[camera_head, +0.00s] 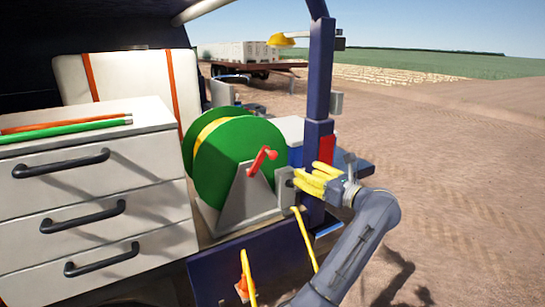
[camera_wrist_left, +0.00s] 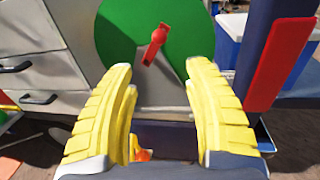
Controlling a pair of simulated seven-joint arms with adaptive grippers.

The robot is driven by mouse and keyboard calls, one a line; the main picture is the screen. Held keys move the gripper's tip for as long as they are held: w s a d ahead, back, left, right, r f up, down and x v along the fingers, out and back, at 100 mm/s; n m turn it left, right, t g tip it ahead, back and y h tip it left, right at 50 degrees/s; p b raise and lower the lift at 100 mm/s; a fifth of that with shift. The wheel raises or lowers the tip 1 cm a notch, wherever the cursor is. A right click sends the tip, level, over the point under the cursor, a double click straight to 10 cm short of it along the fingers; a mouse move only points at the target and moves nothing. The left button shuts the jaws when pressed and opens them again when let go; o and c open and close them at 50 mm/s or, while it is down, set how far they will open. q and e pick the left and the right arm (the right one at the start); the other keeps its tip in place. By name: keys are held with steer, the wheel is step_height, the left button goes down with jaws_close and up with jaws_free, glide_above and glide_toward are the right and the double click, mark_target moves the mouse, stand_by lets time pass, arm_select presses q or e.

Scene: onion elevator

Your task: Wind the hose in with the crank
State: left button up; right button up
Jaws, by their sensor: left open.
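A green reel (camera_head: 235,150) with a yellow band (camera_head: 203,135) around it stands on a grey bracket (camera_head: 248,200) at the vehicle's edge. Its red crank (camera_head: 262,160) is on the side facing right. The crank also shows in the left wrist view (camera_wrist_left: 156,44), beyond the fingertips. My left gripper (camera_head: 302,178) has yellow fingers, open and empty, to the right of the crank and apart from it. In the left wrist view my gripper (camera_wrist_left: 160,72) frames the lower reel face. A yellow hose-like length (camera_head: 305,240) hangs below the bracket. My right gripper is not in view.
A white drawer cabinet (camera_head: 90,215) stands left of the reel, with green and orange rods (camera_head: 65,128) on top. A dark blue post (camera_head: 318,110) rises close behind my left gripper. A blue box with a white lid (camera_head: 292,130) is behind the reel. Open dirt lies to the right.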

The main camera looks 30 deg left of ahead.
mark_target(273, 156)
arm_select(q)
steer(key=x, duration=1.6)
steer(key=shift+a+f, duration=0.1)
steer(key=shift+a, duration=0.3)
steer(key=shift+c, duration=0.2)
steer(key=c, duration=1.1)
steer(key=shift+f, duration=0.1)
